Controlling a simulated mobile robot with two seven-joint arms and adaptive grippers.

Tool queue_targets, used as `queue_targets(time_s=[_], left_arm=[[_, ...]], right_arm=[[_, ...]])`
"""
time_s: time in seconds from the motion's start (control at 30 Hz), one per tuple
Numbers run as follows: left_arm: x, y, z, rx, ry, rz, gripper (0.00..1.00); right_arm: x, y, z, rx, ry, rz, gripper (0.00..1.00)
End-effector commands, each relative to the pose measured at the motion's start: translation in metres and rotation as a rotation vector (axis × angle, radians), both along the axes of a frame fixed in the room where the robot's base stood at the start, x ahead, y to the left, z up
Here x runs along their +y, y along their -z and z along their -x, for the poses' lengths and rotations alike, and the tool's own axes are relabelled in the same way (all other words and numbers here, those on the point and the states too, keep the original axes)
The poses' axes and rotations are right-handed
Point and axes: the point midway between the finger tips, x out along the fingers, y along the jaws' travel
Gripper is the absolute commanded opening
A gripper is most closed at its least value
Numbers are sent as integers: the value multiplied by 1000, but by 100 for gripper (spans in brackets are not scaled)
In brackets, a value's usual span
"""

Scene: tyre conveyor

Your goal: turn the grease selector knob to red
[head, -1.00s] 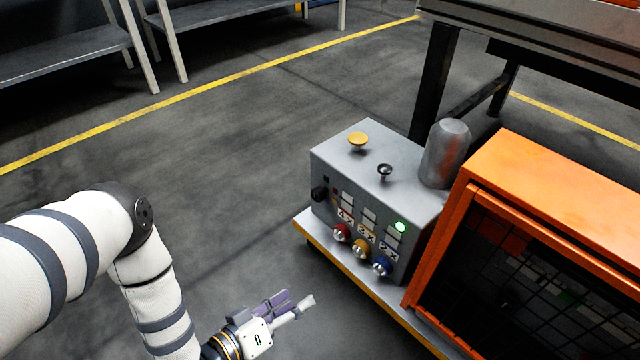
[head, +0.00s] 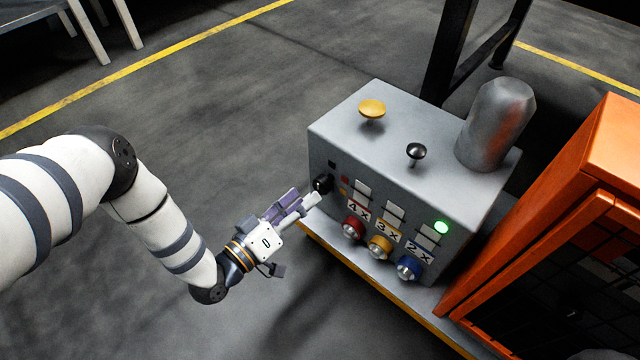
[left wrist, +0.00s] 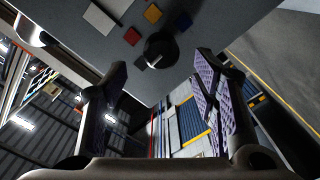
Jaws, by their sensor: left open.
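The grease selector knob (head: 322,183) is a small black knob at the left end of the grey control box's front face. In the left wrist view the knob (left wrist: 161,50) has a pale pointer line, seemingly toward the lower left. A red square (left wrist: 131,36), a yellow-orange square (left wrist: 153,13) and a blue square (left wrist: 183,22) lie around it. My left gripper (head: 303,205) is open and empty, just in front of the knob. In the wrist view its fingertips (left wrist: 163,63) stand either side of the knob; contact is not clear. My right gripper is out of view.
An orange-framed cage (head: 600,190) stands right. Floor left of the box is clear.

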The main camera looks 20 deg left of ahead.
Motion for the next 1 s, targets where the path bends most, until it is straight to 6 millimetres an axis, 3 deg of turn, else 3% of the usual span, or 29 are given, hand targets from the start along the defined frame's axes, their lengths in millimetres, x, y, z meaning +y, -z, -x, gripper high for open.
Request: queue_targets(time_s=[0.1, 0.23, 0.6, 0.8, 1.0], left_arm=[[-9, 4, -27, 1, -1, 0, 54], [-17, 3, -47, 2, -1, -1, 54], [-20, 1, -57, 2, -1, -1, 54], [-20, 1, -57, 2, -1, -1, 8], [-20, 1, -56, 1, -1, -4, 5]], right_arm=[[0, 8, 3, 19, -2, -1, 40], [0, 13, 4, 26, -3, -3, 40], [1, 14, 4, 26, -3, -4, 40], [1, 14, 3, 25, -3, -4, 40], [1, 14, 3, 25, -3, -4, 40]])
